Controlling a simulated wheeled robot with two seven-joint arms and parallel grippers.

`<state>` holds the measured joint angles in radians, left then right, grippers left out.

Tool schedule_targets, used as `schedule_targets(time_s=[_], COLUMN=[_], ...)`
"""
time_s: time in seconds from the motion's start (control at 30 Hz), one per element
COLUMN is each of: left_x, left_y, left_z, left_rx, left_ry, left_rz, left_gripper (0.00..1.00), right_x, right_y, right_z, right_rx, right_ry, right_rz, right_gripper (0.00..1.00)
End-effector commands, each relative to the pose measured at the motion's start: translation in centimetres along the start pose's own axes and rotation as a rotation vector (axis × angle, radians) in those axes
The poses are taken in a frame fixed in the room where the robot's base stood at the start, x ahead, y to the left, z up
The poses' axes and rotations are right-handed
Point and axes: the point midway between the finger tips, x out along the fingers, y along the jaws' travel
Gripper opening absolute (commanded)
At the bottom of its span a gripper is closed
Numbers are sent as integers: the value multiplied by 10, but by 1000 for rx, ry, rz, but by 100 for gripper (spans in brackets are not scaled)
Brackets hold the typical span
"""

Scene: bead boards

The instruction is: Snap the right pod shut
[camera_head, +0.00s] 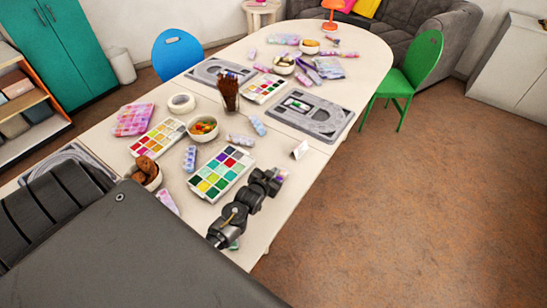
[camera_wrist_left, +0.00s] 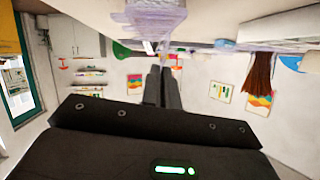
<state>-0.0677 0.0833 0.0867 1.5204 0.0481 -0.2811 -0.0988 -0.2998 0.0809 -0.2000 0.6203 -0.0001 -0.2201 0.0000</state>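My left gripper (camera_head: 272,179) is over the table's front right edge, just right of the large paint palette. In the left wrist view the two dark fingers of the gripper (camera_wrist_left: 163,88) stand side by side with no clear gap and nothing seen between them. A translucent lavender pod (camera_wrist_left: 155,20) looms close by in that upside-down view, beyond the fingers and apart from them. In the head view a small lavender bit (camera_head: 281,174) shows at the gripper's tip; most of it is hidden. Whether the pod's lid is open cannot be told. My right gripper is not in view.
Small lavender pods (camera_head: 189,158) lie around the palette (camera_head: 221,172). A bowl of beads (camera_head: 203,128), a cup of brushes (camera_head: 229,92), a white folded card (camera_head: 299,150) and a grey board (camera_head: 312,114) stand nearby. Open floor lies right of the table.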

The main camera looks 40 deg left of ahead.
Motion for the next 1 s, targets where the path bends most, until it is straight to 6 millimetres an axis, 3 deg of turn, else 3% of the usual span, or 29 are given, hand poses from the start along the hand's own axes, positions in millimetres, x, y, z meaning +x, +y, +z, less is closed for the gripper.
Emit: schedule_targets(time_s=[0.17, 0.37, 0.67, 0.83, 1.0], left_x=[0, 0, -2, -21, -56], left_y=[0, 0, 0, 0, 1], left_z=[0, 0, 0, 2, 2], left_rx=[-1, -1, -1, -1, -1], left_ry=[-1, -1, 0, 1, 0], left_rz=[1, 1, 1, 1, 2], left_gripper=[0, 25, 25, 25, 25], right_x=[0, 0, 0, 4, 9], right_y=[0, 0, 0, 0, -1], right_z=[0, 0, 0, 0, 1], right_rx=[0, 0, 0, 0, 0], right_ry=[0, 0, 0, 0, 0], right_rz=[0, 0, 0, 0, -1], right_gripper=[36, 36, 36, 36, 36])
